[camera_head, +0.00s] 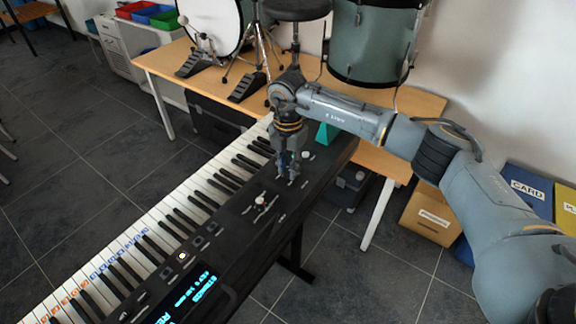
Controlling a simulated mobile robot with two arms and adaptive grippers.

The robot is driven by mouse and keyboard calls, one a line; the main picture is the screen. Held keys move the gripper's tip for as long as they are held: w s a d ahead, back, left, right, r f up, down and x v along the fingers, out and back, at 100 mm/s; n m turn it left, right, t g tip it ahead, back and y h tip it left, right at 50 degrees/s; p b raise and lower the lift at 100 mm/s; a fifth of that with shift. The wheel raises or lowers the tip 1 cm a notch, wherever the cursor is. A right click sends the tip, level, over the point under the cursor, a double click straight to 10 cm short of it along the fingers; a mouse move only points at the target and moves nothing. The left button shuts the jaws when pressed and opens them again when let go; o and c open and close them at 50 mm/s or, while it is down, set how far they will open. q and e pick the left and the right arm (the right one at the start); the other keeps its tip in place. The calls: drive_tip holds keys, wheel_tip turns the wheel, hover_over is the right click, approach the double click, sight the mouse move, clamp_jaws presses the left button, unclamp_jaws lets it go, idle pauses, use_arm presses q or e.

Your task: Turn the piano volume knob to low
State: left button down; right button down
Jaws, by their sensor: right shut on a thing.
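A black electronic piano (225,235) with white and black keys runs diagonally from the lower left to the middle of the view. Its control panel has a lit blue display (190,297), small buttons, a white knob-like control (261,200) and another pale knob (307,155) near the far end. My right gripper (287,178) points down at the panel between these two controls. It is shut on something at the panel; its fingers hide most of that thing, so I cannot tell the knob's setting. My left gripper is not in view.
A wooden table (430,104) behind the piano bears a drum kit with a white-headed drum (212,22) and a green-grey drum (372,45). A teal object (326,134) is at the piano's far end. Labelled bins, including a cardboard one (430,215), stand at right.

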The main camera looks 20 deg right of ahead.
sight(288, 171)
drive_tip(key=c, duration=1.2)
unclamp_jaws()
wheel_tip(288, 171, up, 12)
